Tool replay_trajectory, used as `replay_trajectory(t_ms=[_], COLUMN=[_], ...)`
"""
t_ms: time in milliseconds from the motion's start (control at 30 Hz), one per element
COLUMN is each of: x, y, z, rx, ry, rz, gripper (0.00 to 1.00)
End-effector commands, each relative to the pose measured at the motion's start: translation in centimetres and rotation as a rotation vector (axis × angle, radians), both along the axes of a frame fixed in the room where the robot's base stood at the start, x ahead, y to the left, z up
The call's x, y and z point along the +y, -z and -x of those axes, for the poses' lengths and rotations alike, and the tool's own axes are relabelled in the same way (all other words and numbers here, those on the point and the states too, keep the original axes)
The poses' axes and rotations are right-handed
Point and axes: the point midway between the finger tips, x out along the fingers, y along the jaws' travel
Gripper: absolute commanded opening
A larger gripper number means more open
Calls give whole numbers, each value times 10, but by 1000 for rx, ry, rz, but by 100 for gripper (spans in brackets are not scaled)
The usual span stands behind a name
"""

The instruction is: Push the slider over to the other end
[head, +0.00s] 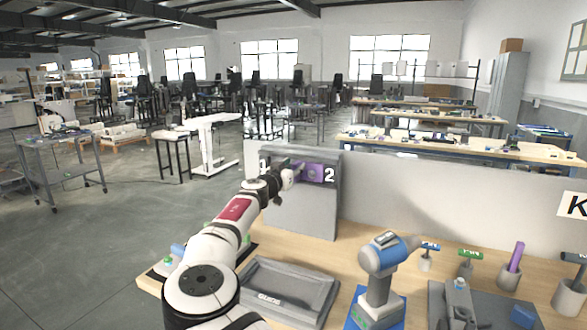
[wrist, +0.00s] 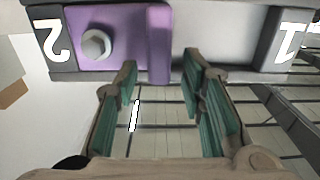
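The purple slider (head: 313,173) sits in a track on an upright grey panel (head: 318,212), at the end marked 2. The wrist view, turned over, shows the slider (wrist: 100,45) beside the 2 at left, with a round bolt and a raised ridge at its right edge. An empty grey stretch of track (wrist: 225,42) runs from there to the 1. My gripper (wrist: 161,66) is open, its fingertips on either side of the ridge's line; contact cannot be told. In the head view my arm partly hides the 1 and my gripper (head: 297,168) is at the slider's left part.
The wooden bench (head: 408,285) in front holds a grey tray (head: 290,290), a blue-and-white tool (head: 383,260) and several small holders to the right. A low grey partition (head: 440,205) runs behind the bench, right of the panel.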

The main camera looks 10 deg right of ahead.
Motion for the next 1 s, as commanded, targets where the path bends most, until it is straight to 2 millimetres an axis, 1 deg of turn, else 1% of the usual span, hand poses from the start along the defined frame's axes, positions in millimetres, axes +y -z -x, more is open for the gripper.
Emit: replay_trajectory(t_ms=[133,367,467,500,533,833,1000], x=[-3,-3,-3,-3,-3,-1,9], y=[0,0,0,0,0,1,3], z=[-4,-4,-4,-4,-4,-6,-15], rx=[-1,0,0,0,0,-1,-3], ry=[0,0,0,1,1,1,-2], rz=[-1,0,0,0,0,-1,0], gripper=[37,37,16,7,0,0,0])
